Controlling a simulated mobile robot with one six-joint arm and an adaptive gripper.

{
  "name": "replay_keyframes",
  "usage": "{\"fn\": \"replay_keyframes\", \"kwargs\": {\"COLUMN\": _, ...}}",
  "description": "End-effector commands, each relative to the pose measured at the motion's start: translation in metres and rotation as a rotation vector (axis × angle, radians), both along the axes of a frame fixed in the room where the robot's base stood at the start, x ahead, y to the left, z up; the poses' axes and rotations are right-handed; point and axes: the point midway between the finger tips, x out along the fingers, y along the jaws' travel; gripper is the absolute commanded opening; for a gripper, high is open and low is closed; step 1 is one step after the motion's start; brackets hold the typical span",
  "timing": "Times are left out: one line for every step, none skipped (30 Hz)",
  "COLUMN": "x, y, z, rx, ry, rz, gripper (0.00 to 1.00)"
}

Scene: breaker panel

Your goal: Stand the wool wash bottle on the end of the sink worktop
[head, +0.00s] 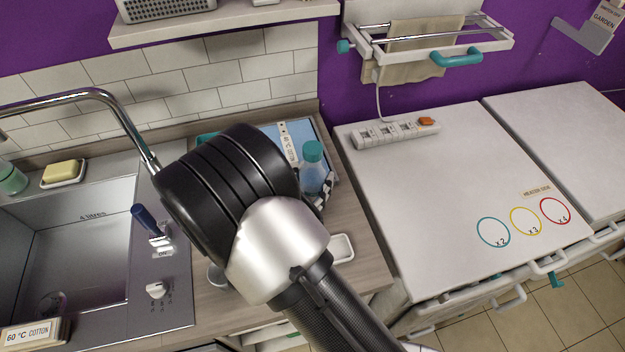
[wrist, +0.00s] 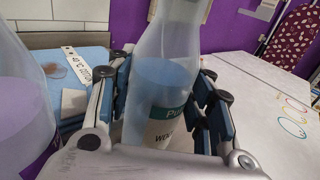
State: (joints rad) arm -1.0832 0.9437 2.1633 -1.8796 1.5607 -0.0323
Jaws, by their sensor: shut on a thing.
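The wool wash bottle (wrist: 160,90) is clear, with pale blue liquid and a white and teal label partly reading "WOOL". In the wrist view it stands between the blue-padded fingers of my gripper (wrist: 168,108), which is shut on it. In the head view the bottle (head: 312,178) shows its teal cap, roughly upright, with my gripper (head: 322,198) at its lower part. It is over the right end of the wood-grain sink worktop (head: 355,225). Its base is hidden, so I cannot tell whether it touches the worktop.
A second bottle (wrist: 22,105) with purple on it is close at the left in the wrist view. A blue board (head: 272,130) with a labelled strip lies behind. A small white dish (head: 342,248) is in front. A white machine top (head: 440,190) with a socket strip (head: 395,133) adjoins on the right.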

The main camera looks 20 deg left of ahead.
Motion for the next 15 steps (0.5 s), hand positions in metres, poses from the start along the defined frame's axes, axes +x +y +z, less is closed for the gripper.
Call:
{"fn": "replay_keyframes", "kwargs": {"x": 0.0, "y": 0.0, "z": -0.0018, "rx": 0.0, "ry": 0.0, "rz": 0.0, "gripper": 0.48}}
{"fn": "replay_keyframes", "kwargs": {"x": 0.0, "y": 0.0, "z": -0.0012, "rx": 0.0, "ry": 0.0, "rz": 0.0, "gripper": 0.5}}
{"fn": "replay_keyframes", "kwargs": {"x": 0.0, "y": 0.0, "z": -0.001, "rx": 0.0, "ry": 0.0, "rz": 0.0, "gripper": 0.53}}
{"fn": "replay_keyframes", "kwargs": {"x": 0.0, "y": 0.0, "z": -0.001, "rx": 0.0, "ry": 0.0, "rz": 0.0, "gripper": 0.55}}
{"fn": "replay_keyframes", "kwargs": {"x": 0.0, "y": 0.0, "z": -0.0009, "rx": 0.0, "ry": 0.0, "rz": 0.0, "gripper": 0.56}}
{"fn": "replay_keyframes", "kwargs": {"x": 0.0, "y": 0.0, "z": -0.0009, "rx": 0.0, "ry": 0.0, "rz": 0.0, "gripper": 0.56}}
{"fn": "replay_keyframes", "kwargs": {"x": 0.0, "y": 0.0, "z": -0.0009, "rx": 0.0, "ry": 0.0, "rz": 0.0, "gripper": 0.56}}
{"fn": "replay_keyframes", "kwargs": {"x": 0.0, "y": 0.0, "z": -0.0009, "rx": 0.0, "ry": 0.0, "rz": 0.0, "gripper": 0.56}}
{"fn": "replay_keyframes", "kwargs": {"x": 0.0, "y": 0.0, "z": -0.0009, "rx": 0.0, "ry": 0.0, "rz": 0.0, "gripper": 0.56}}
{"fn": "replay_keyframes", "kwargs": {"x": 0.0, "y": 0.0, "z": -0.0009, "rx": 0.0, "ry": 0.0, "rz": 0.0, "gripper": 0.56}}
{"fn": "replay_keyframes", "kwargs": {"x": 0.0, "y": 0.0, "z": -0.0009, "rx": 0.0, "ry": 0.0, "rz": 0.0, "gripper": 0.56}}
{"fn": "replay_keyframes", "kwargs": {"x": 0.0, "y": 0.0, "z": -0.0008, "rx": 0.0, "ry": 0.0, "rz": 0.0, "gripper": 0.56}}
{"fn": "replay_keyframes", "kwargs": {"x": 0.0, "y": 0.0, "z": -0.0005, "rx": 0.0, "ry": 0.0, "rz": 0.0, "gripper": 0.56}}
{"fn": "replay_keyframes", "kwargs": {"x": 0.0, "y": 0.0, "z": 0.0003, "rx": 0.0, "ry": 0.0, "rz": 0.0, "gripper": 0.56}}
{"fn": "replay_keyframes", "kwargs": {"x": 0.0, "y": 0.0, "z": 0.0022, "rx": 0.0, "ry": 0.0, "rz": 0.0, "gripper": 0.56}}
